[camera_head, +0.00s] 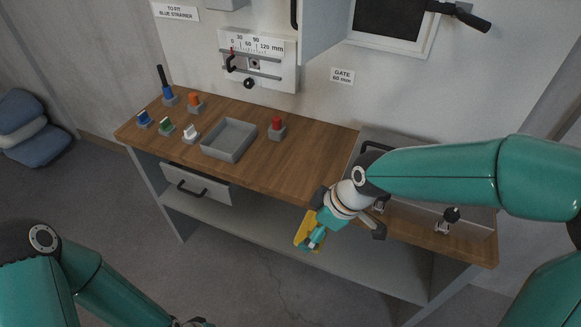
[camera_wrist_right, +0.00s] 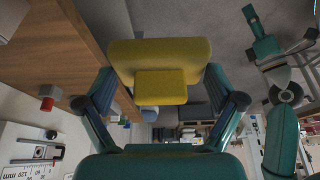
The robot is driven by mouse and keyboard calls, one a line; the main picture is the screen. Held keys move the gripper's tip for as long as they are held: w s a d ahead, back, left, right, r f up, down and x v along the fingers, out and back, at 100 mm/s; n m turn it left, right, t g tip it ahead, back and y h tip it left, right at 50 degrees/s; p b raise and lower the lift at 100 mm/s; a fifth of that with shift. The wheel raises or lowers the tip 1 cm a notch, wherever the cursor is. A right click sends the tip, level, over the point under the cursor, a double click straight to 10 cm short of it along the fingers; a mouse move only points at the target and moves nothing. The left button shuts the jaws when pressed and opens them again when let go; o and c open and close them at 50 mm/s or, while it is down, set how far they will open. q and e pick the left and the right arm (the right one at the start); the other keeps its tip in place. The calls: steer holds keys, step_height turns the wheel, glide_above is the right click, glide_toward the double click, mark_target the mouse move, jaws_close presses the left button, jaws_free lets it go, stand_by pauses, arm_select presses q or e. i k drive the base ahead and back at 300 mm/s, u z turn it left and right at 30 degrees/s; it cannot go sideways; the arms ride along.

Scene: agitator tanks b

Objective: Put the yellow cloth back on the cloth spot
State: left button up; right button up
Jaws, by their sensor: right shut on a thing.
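The yellow cloth (camera_head: 303,229) is held by my right gripper (camera_head: 314,238) in front of the wooden bench's front edge, clear of the bench top. In the right wrist view the cloth (camera_wrist_right: 160,58) is a folded yellow pad with a smaller block-like part (camera_wrist_right: 161,88) between the fingers of my right gripper (camera_wrist_right: 160,100), which is shut on it. My left gripper (camera_head: 188,322) shows only as a dark bit at the bottom edge, so its jaws cannot be judged. I cannot pick out a marked cloth spot in these views.
The wooden bench (camera_head: 290,165) bears a grey empty tray (camera_head: 229,140), a red-topped block (camera_head: 277,128) and several coloured pieces on small grey bases at the left. Under it are a drawer (camera_head: 195,185) and grey shelf (camera_head: 270,235). My right arm covers part of the bench's right end.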

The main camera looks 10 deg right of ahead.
mark_target(287, 166)
steer(key=u, duration=0.05)
steer(key=i, duration=1)
steer(key=z, duration=0.05)
